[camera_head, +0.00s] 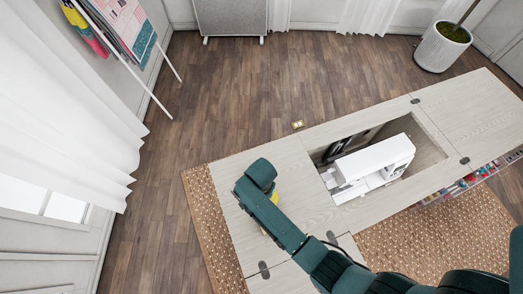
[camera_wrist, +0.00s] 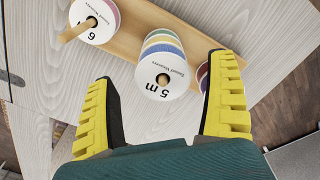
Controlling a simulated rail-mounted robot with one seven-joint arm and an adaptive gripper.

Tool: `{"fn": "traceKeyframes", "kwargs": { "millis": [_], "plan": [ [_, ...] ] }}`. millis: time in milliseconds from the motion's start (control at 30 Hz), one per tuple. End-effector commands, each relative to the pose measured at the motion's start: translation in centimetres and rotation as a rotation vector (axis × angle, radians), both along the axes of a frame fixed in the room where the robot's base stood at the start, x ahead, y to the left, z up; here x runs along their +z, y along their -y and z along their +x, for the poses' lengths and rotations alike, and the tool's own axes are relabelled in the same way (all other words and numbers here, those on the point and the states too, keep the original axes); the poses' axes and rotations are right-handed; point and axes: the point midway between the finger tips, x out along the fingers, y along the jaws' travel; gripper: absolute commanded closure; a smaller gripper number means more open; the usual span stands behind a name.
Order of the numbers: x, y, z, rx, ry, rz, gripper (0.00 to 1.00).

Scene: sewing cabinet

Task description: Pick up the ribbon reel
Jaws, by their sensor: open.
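Ribbon reels stand on pegs on a wooden board (camera_wrist: 128,38) in the wrist view. A stacked reel marked 5 m (camera_wrist: 163,68) shows between my fingers. A reel marked 6 (camera_wrist: 94,20) sits on a peg to the upper left. A third reel (camera_wrist: 203,76) is partly hidden behind my right finger. My gripper (camera_wrist: 162,68) is open, with yellow ridged fingers on either side of the 5 m reel in the picture. I see nothing held, and cannot tell the fingers' height over the reel. In the head view my arm hides the board and reels.
The board is on the pale wooden cabinet top (camera_head: 315,207). A white sewing machine (camera_head: 375,163) sits in the cabinet's recess to the right. The right end of the top is clear.

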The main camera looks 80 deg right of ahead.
Motion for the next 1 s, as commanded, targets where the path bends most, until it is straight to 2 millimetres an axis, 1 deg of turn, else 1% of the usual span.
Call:
{"fn": "traceKeyframes", "kwargs": {
  "millis": [33, 100, 300, 333, 633, 900, 1000],
  "plan": [
    [-0.72, 0.05, 0.10, 0.000, 0.001, 0.000, 0.12],
    [-1.21, 0.07, 0.12, 0.000, 0.003, -0.002, 0.12],
    [-1.27, 0.05, 0.10, 0.000, 0.003, -0.002, 0.12],
    [-1.27, 0.05, 0.09, 0.000, 0.003, -0.002, 0.14],
    [-1.24, 0.05, 0.10, 0.000, 0.003, -0.002, 0.72],
    [-1.24, 0.04, 0.09, 0.000, 0.002, -0.002, 0.73],
    [-0.66, 0.08, 0.14, 0.000, 0.003, -0.003, 0.73]
  ]
}}
